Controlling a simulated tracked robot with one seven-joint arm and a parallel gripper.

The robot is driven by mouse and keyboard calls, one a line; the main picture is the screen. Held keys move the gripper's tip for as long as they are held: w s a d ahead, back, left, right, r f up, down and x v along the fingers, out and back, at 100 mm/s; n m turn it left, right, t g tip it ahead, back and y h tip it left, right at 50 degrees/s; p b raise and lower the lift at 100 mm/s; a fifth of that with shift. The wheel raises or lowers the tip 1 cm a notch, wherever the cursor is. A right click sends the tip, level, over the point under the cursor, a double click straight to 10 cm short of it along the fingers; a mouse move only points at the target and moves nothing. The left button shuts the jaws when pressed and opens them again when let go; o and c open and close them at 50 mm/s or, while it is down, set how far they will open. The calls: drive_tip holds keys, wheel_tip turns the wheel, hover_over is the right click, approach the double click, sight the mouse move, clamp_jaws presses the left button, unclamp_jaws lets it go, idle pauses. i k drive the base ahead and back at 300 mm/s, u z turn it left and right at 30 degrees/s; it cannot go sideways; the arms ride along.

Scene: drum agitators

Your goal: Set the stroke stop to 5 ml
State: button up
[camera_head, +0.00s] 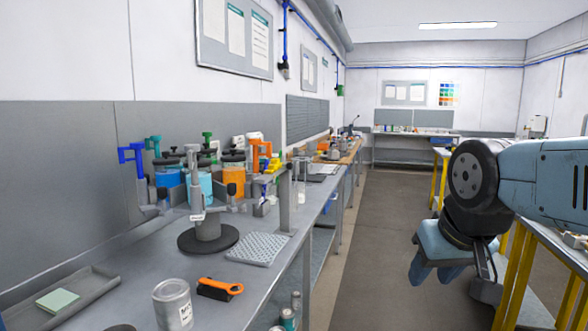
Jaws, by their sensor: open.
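My gripper (431,275) hangs at the right, over the aisle floor, with two dark blue fingers pointing down and a gap between them. It is open, empty and well apart from the bench. A grey upright device (208,225) with a small white label stands on a round dark base on the left bench. Behind it are several jars with blue and orange contents, including an orange jar (233,181), and coloured fittings above them. I cannot make out which part is the stroke stop, and no scale or 5 ml mark is readable.
On the left bench (135,290) are a perforated grey mat (258,248), an orange-and-black tool (219,288), a labelled metal can (173,303) and a grey tray (78,298) with a greenish pad. The aisle (375,240) is clear. A yellow-legged table (516,272) stands at right.

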sight(274, 164)
drive_tip(key=z, duration=0.05)
drive_tip(key=i, duration=1)
drive_tip(key=u, duration=0.05)
